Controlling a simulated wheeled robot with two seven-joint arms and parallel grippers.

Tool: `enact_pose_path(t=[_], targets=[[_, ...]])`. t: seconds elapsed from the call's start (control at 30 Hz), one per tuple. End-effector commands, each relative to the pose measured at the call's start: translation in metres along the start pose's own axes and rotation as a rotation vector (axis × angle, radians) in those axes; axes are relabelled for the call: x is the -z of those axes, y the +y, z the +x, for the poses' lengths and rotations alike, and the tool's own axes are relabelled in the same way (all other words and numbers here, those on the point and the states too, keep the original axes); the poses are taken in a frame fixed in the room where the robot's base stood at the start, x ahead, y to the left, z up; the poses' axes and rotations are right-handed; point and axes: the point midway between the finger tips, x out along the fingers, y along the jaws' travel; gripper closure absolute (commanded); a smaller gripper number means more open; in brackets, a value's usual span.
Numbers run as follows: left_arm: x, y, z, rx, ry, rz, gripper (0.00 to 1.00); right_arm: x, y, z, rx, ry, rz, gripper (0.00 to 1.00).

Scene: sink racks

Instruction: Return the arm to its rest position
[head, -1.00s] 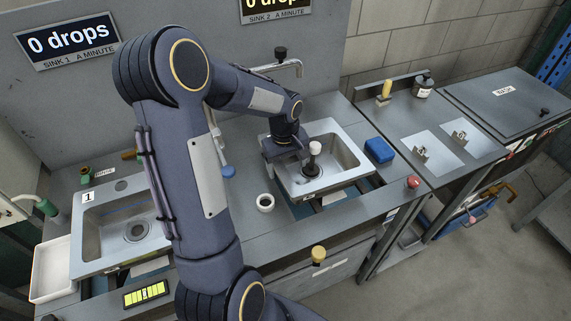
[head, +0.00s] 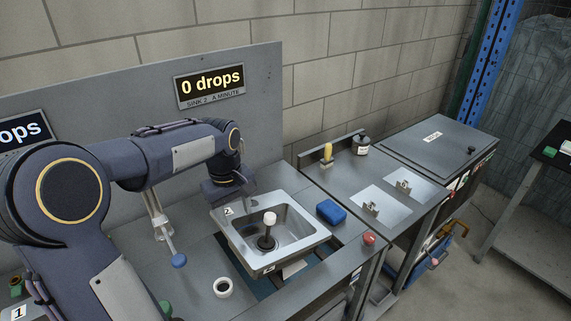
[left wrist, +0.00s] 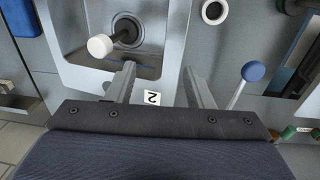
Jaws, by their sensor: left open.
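My left arm comes in from the left in the head view. Its gripper (head: 232,188) is above the back left rim of sink 2 (head: 318,232), over the counter. In the left wrist view the two fingers (left wrist: 160,85) are spread apart with nothing between them; the sink's "2" label (left wrist: 151,98) shows below them. A dark plunger-like stopper with a white knob (head: 270,218) stands upright in sink 2, apart from the gripper; its white knob also shows in the left wrist view (left wrist: 100,46). My right gripper is not in view.
A blue-knobbed lever (head: 179,260) and a white ring (head: 222,287) are left of sink 2. A blue sponge-like block (head: 330,211) and a red button (head: 369,238) are to its right. The backboard with the "0 drops" sign (head: 210,84) rises behind.

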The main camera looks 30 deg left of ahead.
Motion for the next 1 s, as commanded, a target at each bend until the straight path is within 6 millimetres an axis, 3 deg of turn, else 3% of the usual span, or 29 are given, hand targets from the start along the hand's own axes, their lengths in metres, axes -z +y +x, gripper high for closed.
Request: enact_pose_path(t=[0.17, 0.27, 0.37, 0.5, 0.7, 0.83, 1.0], targets=[[-0.001, -0.001, -0.001, -0.001, 0.0, 0.004, 0.53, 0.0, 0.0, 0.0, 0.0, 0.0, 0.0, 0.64], [-0.012, -0.005, -0.007, -0.025, 0.002, 0.048, 0.53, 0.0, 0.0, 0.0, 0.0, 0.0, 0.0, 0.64], [-0.037, -0.015, -0.019, -0.083, 0.007, 0.152, 0.53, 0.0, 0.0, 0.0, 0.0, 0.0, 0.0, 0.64], [-0.089, -0.037, -0.032, -0.205, 0.03, 0.367, 0.53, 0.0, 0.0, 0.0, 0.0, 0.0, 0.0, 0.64], [-0.161, -0.068, -0.03, -0.379, 0.097, 0.666, 0.53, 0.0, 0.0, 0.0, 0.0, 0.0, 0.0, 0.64], [-0.194, -0.082, -0.02, -0.461, 0.146, 0.809, 0.53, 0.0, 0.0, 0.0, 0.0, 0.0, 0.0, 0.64], [-0.215, -0.09, -0.011, -0.515, 0.183, 0.903, 0.53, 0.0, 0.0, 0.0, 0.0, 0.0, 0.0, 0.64]])
